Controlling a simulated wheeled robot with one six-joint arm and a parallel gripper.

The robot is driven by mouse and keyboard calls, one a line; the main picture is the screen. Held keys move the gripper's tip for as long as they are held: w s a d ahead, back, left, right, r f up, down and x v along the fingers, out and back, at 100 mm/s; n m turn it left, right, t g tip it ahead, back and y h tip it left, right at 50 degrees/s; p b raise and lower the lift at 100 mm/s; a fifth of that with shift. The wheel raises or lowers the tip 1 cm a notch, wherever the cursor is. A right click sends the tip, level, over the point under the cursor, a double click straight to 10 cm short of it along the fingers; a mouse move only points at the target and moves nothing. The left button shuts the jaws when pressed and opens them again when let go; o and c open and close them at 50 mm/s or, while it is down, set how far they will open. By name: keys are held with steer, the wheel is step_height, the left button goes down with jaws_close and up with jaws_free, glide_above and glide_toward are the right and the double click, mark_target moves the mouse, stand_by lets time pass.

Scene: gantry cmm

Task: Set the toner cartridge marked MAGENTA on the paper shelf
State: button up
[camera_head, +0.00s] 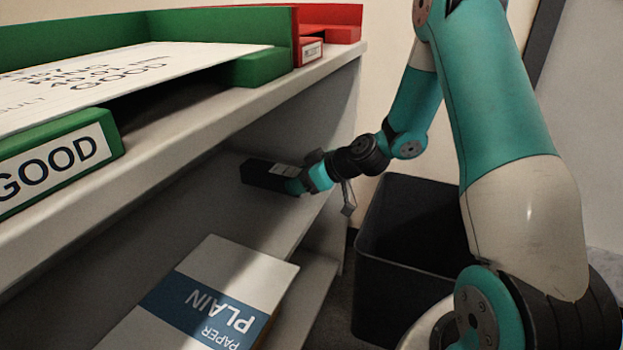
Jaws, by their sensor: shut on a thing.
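My gripper (306,182) is shut on a dark, block-shaped toner cartridge (262,174) inside the open shelf unit. A small pale label shows on the cartridge's top, too small to read, so I cannot tell whether it says MAGENTA. The cartridge lies roughly level over the back part of the shelf (205,205) below the top board. I cannot tell whether its underside touches that shelf. A ream marked PLAIN PAPER (215,290) lies nearer the camera in the same unit. The cartridge is apart from the ream. The fingertips are partly hidden.
The top board (190,125) overhangs the cartridge. It carries a green tray (62,155) marked GOOD with a printed sheet, and a red tray (335,22). A black open bin (400,285) stands right of the shelves. Bare shelf shows between ream and cartridge.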

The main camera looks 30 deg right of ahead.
mark_target(288, 178)
steer(key=shift+w+a, duration=0.75)
steer(key=shift+w, duration=0.35)
steer(key=shift+w+a+f, duration=0.15)
steer(key=shift+w+f, duration=0.05)
steer(key=shift+w, duration=0.05)
steer(key=shift+s+f+b, duration=0.1)
steer(key=shift+f+b, duration=0.8)
steer(key=shift+f, duration=0.35)
steer(key=o, duration=1.3)
steer(key=shift+f, duration=0.1)
steer(key=shift+o, duration=0.3)
steer(key=shift+s, duration=0.1)
steer(key=p+v, duration=0.2)
steer(key=v, duration=1.1)
